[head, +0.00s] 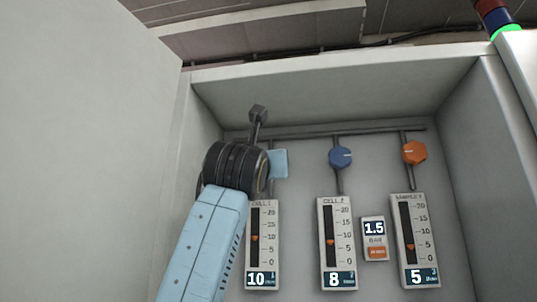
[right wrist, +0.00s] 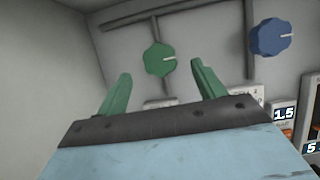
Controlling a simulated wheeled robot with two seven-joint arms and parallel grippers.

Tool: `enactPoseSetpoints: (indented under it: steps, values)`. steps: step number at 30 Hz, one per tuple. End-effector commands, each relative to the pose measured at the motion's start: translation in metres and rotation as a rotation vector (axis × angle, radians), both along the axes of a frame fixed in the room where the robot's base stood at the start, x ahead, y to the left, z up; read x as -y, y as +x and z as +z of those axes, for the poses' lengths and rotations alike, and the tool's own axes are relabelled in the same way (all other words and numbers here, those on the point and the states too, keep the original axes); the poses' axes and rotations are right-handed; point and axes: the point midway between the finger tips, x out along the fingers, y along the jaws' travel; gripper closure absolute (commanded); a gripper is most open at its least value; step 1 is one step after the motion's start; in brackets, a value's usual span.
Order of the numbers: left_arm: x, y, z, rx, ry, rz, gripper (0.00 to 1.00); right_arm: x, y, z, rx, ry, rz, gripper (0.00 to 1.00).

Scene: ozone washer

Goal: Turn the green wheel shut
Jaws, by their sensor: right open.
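The green wheel (right wrist: 160,59) is on the panel in the right wrist view, on a grey pipe. Its pale mark points right and slightly up. My right gripper (right wrist: 161,70) has two green fingers, spread open, one on each side of the lower view of the wheel. The fingers look apart from the wheel; how far off in depth I cannot tell. The cell 1 meter (head: 262,245) reads 10. My left gripper is not in view.
The blue wheel (head: 341,157) and the orange wheel (head: 414,153) sit to the right on the same panel. The cell 2 meter (head: 337,245) reads 8, and the sample meter (head: 415,240) reads 5. A small display (head: 374,229) reads 1.5. Cabinet walls (head: 485,160) enclose the recess.

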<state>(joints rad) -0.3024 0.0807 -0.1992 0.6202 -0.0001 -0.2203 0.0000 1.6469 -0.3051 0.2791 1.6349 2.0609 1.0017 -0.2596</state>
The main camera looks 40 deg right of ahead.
Motion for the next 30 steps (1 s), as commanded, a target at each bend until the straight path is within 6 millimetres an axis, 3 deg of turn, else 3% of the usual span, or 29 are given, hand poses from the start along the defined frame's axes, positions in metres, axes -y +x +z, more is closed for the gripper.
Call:
enactPoseSetpoints:
  steps: [3,12,24,30]
  values:
    - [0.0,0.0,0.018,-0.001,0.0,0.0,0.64,0.02,0.016,0.015,-0.001,0.0,-0.003,0.31]
    - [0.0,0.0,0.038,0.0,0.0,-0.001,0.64,0.052,0.041,0.029,-0.001,-0.001,-0.003,0.31]
    - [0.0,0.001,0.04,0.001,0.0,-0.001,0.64,0.057,0.046,0.03,0.001,-0.001,-0.001,0.31]
    - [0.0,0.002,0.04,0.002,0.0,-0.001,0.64,0.057,0.046,0.03,0.0,-0.001,-0.001,0.56]
